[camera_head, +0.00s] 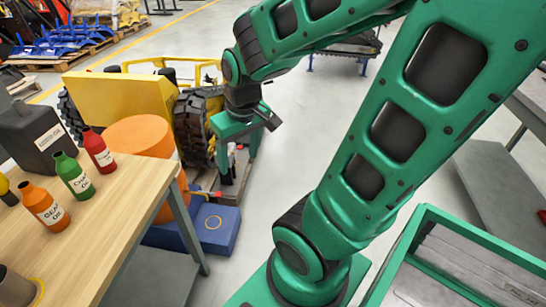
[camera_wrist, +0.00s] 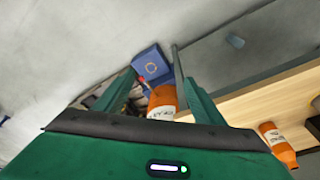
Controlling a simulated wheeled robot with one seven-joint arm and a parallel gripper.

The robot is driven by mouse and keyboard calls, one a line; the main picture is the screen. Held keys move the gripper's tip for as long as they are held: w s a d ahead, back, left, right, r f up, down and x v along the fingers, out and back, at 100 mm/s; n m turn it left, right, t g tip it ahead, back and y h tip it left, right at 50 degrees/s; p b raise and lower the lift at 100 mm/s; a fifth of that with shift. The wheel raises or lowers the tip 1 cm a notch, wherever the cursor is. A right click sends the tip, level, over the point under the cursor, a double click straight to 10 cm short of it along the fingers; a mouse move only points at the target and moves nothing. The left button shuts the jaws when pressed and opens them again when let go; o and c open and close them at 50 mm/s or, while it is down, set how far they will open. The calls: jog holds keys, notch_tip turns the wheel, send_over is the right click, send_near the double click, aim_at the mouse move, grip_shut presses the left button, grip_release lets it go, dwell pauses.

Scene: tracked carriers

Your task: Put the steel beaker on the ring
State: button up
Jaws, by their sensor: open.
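The steel beaker (camera_head: 14,287), a dull grey-brown cylinder, stands on the wooden table in the lower left corner, partly cut off by the frame. A yellow ring mark (camera_head: 41,291) shows beside it on the table, partly hidden. My gripper (camera_head: 250,150) is open, in the air above the floor right of the table, away from the beaker. Nothing is visibly held between the fingers.
Red (camera_head: 98,150), green (camera_head: 74,177) and orange (camera_head: 46,207) bottles and a dark can (camera_head: 40,138) stand on the wooden table (camera_head: 110,225). An orange drum (camera_head: 142,135) and a yellow wheeled machine (camera_head: 125,97) stand beyond it. Floor right of my gripper is clear.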

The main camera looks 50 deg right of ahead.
jog(key=s+d+r+m+g, duration=0.2)
jog(key=s+d+r+m, duration=0.1)
jog(key=s, duration=0.8)
jog(key=shift+s+d+m, duration=0.2)
jog(key=shift+d+m, duration=0.35)
jog(key=shift+m, duration=0.35)
jog(key=shift+w+f, duration=0.2)
jog(key=shift+w, duration=0.3)
